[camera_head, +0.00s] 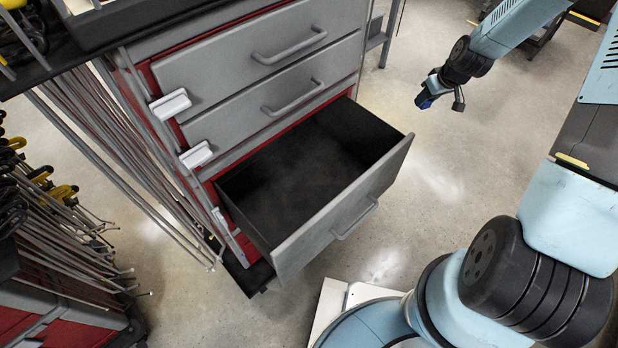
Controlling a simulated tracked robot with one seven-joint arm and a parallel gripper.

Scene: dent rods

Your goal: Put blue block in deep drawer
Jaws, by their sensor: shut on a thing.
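The blue block (425,100) is a small dark-blue piece held at the end of my arm, in the upper right. My gripper (438,95) is shut on it, in the air to the right of the cabinet. The fingers partly hide the block. The deep drawer (392,165) is the bottom drawer of the grey and red cabinet. It is pulled open, with a dark inside that looks empty. My gripper and the block are apart from it, to its upper right.
Two closed drawers (230,60) with bar handles sit above the open one. Several long rods (125,150) hang along the cabinet's left side. More rods with yellow ends (60,215) stand at the far left. Open floor (440,170) lies right of the drawer.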

